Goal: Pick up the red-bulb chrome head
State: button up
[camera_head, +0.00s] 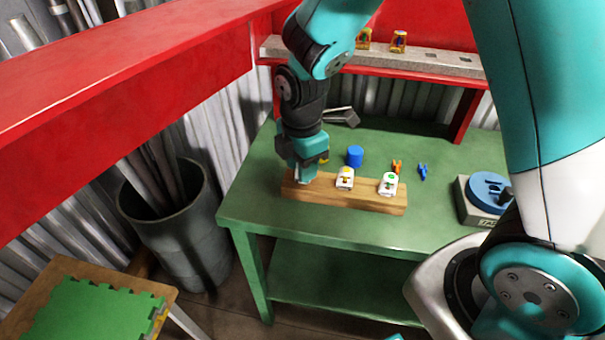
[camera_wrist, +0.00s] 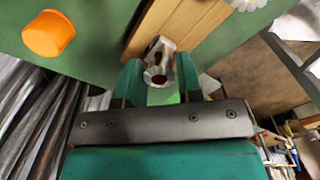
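The red-bulb chrome head (camera_wrist: 160,58) is a small shiny piece with dark red parts, seen in the wrist view at the end of a wooden block. The wooden block (camera_head: 365,198) lies on the green table. My gripper (camera_head: 301,172) points down at the block's left end and hides most of the head in the head view. In the wrist view my gripper's fingers (camera_wrist: 160,78) stand on both sides of the head, very close to it. I cannot tell whether they press on it.
Two white heads, one with a yellow mark (camera_head: 345,178) and one with a green mark (camera_head: 388,184), stand on the block. A blue cylinder (camera_head: 355,156), orange (camera_head: 397,166) and blue (camera_head: 422,171) small pieces, and a blue-topped device (camera_head: 488,191) are on the table. A red shelf frame stands behind.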

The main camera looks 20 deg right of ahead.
jog(key=shift+f, duration=0.1)
jog(key=shift+c, duration=0.5)
grip_shut()
